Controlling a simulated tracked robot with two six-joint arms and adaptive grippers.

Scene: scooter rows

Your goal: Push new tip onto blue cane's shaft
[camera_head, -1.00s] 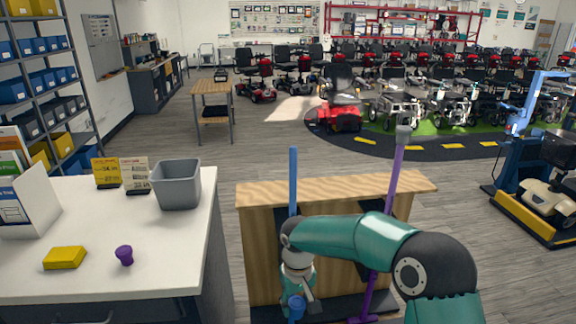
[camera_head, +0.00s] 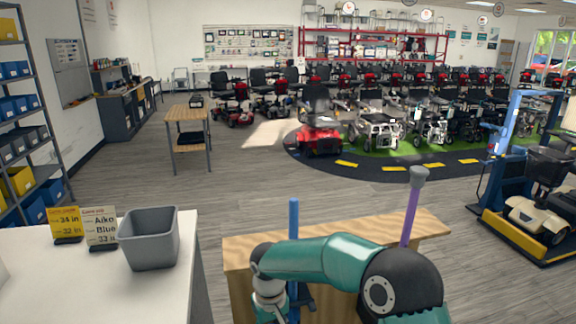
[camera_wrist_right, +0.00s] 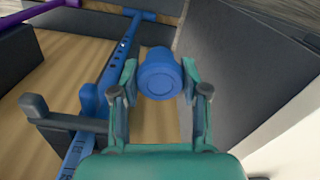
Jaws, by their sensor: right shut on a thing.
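The blue cane's shaft (camera_head: 294,218) stands upright at the wooden bench, its upper end free above the bench top. In the right wrist view the shaft (camera_wrist_right: 121,45), with a row of holes, runs to the left of my gripper. My right gripper (camera_wrist_right: 160,78) is shut on a blue tip (camera_wrist_right: 160,74), a short cup-like piece between its fingers. The tip is beside the shaft and apart from it. In the head view my right arm crosses in front of the bench, and its fingertips are cut off by the bottom edge. My left gripper is not in view.
A purple cane (camera_head: 412,212) with a grey tip (camera_head: 418,176) stands to the right at the wooden bench (camera_head: 430,226). A white counter (camera_head: 100,290) at left holds a grey bin (camera_head: 149,240) and two cards (camera_head: 84,228). Open floor lies behind the bench.

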